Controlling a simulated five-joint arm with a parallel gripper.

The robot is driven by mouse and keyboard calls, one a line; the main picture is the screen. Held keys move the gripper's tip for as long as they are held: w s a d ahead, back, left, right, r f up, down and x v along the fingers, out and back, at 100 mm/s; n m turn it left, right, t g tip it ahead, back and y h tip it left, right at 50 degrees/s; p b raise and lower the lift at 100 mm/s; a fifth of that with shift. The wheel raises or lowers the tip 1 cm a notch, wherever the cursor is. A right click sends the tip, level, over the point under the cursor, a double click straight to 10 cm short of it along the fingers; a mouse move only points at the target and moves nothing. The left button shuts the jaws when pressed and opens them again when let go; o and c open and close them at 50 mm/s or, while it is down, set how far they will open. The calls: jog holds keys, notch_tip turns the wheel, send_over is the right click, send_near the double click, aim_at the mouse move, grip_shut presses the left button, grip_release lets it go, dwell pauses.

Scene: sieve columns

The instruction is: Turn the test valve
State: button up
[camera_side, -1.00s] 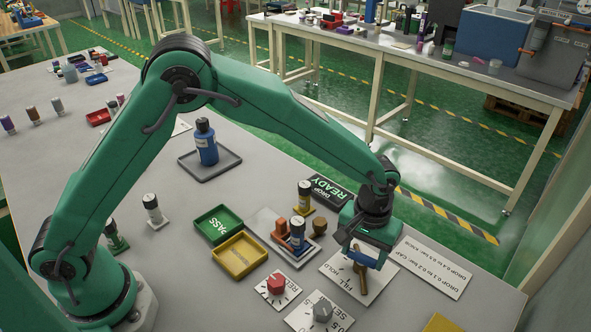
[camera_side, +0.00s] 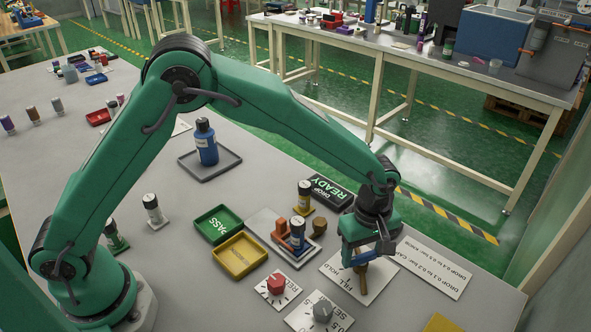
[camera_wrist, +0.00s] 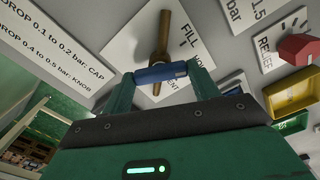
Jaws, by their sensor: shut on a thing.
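The test valve is a brown lever (camera_side: 362,279) on a white plate (camera_side: 379,287) marked FILL. It also shows in the wrist view as a brown bar with a round hub (camera_wrist: 160,48). My gripper (camera_side: 368,260) is low over the plate, at the lever. In the wrist view my gripper (camera_wrist: 162,75) has its two green fingers on either side of a blue cylindrical piece across the lever's near end. It is shut there; the blue piece and fingertips partly hide the lever, so the exact contact cannot be told.
A red RELIEF knob (camera_side: 276,284) and a grey knob (camera_side: 322,311) stand left of the valve plate. A yellow tray (camera_side: 264,248), green PASS tray (camera_side: 201,230) and dark-capped columns lie further left. A white DROP card (camera_side: 455,279) lies flat at right.

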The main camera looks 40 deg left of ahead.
aim_at(362, 256)
jog(key=n, duration=0.5)
jog(key=shift+r, duration=0.1)
dwell(0.5)
jog(key=o, duration=1)
jog(key=shift+r, duration=0.1)
jog(key=shift+r, duration=3.75)
